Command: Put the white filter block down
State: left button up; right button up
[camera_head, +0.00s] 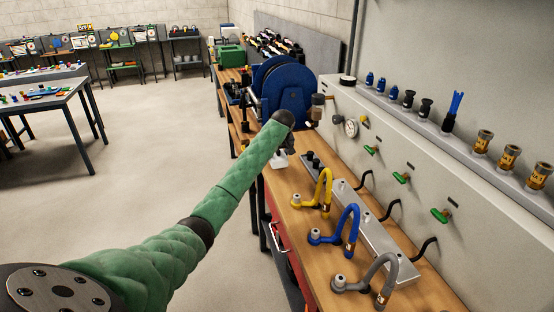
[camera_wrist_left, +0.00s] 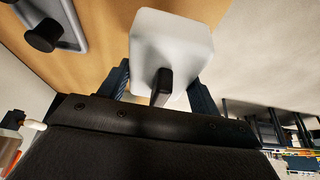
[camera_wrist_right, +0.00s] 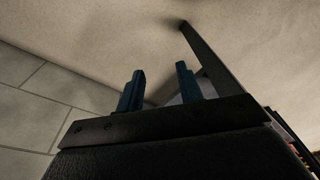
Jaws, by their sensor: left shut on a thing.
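The white filter block (camera_wrist_left: 170,45) is between the fingers of my left gripper (camera_wrist_left: 160,85), which is shut on it. A dark stub shows on the block's near face. In the head view the block (camera_head: 279,161) is a small white shape at the end of my green left arm, by the left edge of the wooden bench (camera_head: 335,192). My left gripper (camera_head: 286,148) is partly hidden there behind the arm's end. Whether the block touches the bench top is unclear. My right gripper (camera_wrist_right: 158,88) shows only in the right wrist view, with its fingers apart and nothing between them.
A grey plate with black knobs (camera_head: 316,164) lies just right of the block. Yellow (camera_head: 325,187), blue (camera_head: 350,225) and grey (camera_head: 375,272) hoses stand nearer on the bench. A blue reel (camera_head: 288,92) stands behind. Open floor lies left of the bench.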

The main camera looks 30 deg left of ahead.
pick_arm(q)
notch_tip(320, 180, down, 3)
jog(key=shift+s+r+p, duration=0.1)
jog(key=shift+p, duration=0.55)
jog(key=shift+f, duration=0.35)
pick_arm(e)
jog(key=f, duration=0.3)
jog(key=s+d+f, duration=0.1)
jog(key=shift+f, duration=0.2)
pick_arm(q)
jog(key=o, duration=1)
jog(key=shift+r, duration=0.1)
pick_arm(e)
jog(key=shift+f, duration=0.1)
